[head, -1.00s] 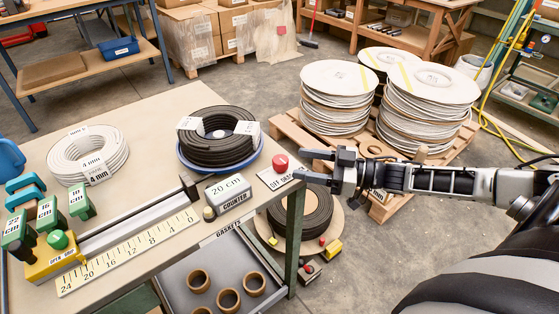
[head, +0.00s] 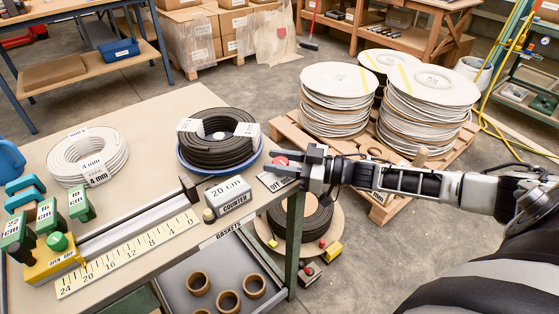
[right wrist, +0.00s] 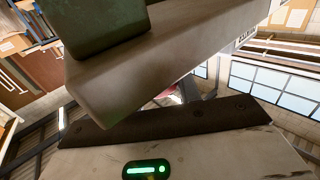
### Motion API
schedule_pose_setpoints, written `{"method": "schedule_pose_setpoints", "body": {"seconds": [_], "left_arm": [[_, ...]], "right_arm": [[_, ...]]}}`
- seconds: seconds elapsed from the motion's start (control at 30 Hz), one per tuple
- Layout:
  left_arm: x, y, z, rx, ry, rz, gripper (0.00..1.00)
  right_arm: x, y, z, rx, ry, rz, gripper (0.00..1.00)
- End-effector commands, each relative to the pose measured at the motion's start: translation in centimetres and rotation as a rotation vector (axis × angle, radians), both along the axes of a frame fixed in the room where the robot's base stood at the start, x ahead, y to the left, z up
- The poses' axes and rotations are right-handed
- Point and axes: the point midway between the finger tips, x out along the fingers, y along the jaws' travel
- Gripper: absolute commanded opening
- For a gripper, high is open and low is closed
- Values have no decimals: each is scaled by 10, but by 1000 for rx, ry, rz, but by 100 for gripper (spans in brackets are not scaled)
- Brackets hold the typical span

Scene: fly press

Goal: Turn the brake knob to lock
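A round red knob (head: 281,160) stands at the right corner of the bench, by a white label that is now mostly covered. A small red patch (right wrist: 168,97), maybe the same knob, shows in the right wrist view. My right gripper (head: 273,163) comes in from the right and is open, its two fingers apart at the red knob. I cannot tell whether they touch it. Small red and yellow parts (head: 333,249) sit at the reel of dark cable (head: 301,216) below the bench. No part is readably marked as a brake. My left gripper is out of view.
On the bench (head: 130,130) are a dark coil (head: 217,150) in a blue dish, a white coil, a ruler (head: 130,253), a 20 cm counter (head: 229,195) and green length blocks. White reels (head: 335,105) stand on a pallet behind my right arm.

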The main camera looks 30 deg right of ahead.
Motion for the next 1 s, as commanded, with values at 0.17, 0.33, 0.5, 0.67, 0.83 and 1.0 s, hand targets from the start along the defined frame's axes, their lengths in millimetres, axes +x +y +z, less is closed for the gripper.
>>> {"method": "schedule_pose_setpoints", "body": {"seconds": [0.17,0.33,0.5,0.67,0.83,1.0], "left_arm": [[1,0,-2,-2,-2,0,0],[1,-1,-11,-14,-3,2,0],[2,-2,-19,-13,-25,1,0],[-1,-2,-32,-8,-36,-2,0],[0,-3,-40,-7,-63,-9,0],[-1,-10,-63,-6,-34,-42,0]], "right_arm": [[0,0,-1,-1,-1,9,11],[1,-1,-3,-4,-3,59,11],[1,-1,-5,-4,-6,161,11],[1,-1,-6,-4,-6,292,11],[1,-1,-6,-3,-5,439,11],[1,0,-5,-3,-4,571,11]]}}
